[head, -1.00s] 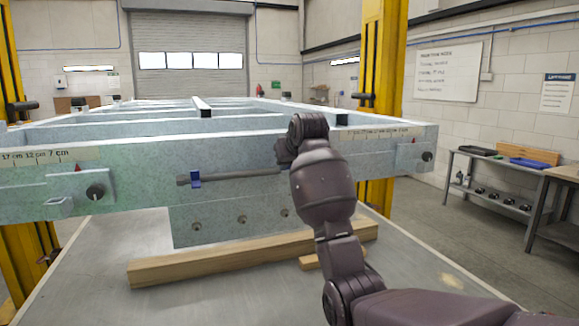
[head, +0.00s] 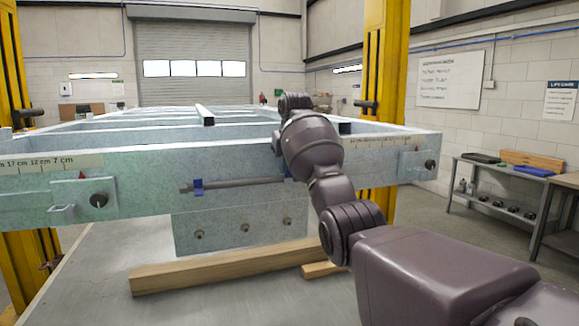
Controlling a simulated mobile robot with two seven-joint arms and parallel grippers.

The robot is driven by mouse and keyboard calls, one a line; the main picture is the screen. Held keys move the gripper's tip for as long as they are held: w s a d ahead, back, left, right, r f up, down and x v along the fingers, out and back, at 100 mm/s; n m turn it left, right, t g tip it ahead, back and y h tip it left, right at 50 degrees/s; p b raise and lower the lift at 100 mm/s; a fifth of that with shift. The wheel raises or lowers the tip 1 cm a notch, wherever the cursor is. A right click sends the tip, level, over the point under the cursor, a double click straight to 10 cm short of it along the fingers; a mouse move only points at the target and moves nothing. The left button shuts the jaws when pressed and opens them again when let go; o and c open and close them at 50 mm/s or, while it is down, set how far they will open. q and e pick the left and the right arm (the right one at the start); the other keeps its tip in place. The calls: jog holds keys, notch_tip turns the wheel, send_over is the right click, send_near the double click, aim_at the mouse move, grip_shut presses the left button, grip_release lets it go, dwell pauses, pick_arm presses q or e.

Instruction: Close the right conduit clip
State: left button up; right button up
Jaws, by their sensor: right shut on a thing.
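A grey conduit (head: 240,183) runs level along the front beam of the trailer frame (head: 130,189). The left conduit clip (head: 198,187), blue, sits around it near its left end. A blue bit of the right conduit clip (head: 288,174) shows beside my right arm; the rest is hidden, so I cannot tell if the clip is open or closed. My right gripper (head: 278,145) is at the beam's face, just above that clip, mostly hidden behind my wrist. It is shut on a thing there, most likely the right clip. My left gripper is out of view.
A plate with several bolts (head: 243,228) hangs below the beam. A wooden bar (head: 215,272) and a shorter wood piece (head: 320,270) lie on the grey surface underneath. Yellow posts (head: 388,70) stand at both sides. A shelf (head: 500,190) is at the right.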

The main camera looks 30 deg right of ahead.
jog(key=shift+w, duration=0.1)
dwell(0.3)
jog(key=o, duration=0.9)
jog(key=shift+r, duration=0.1)
jog(key=shift+b+v, duration=0.6)
jog(key=shift+v, duration=4.65)
jog(key=shift+w+d, duration=0.1)
jog(key=shift+w, duration=0.05)
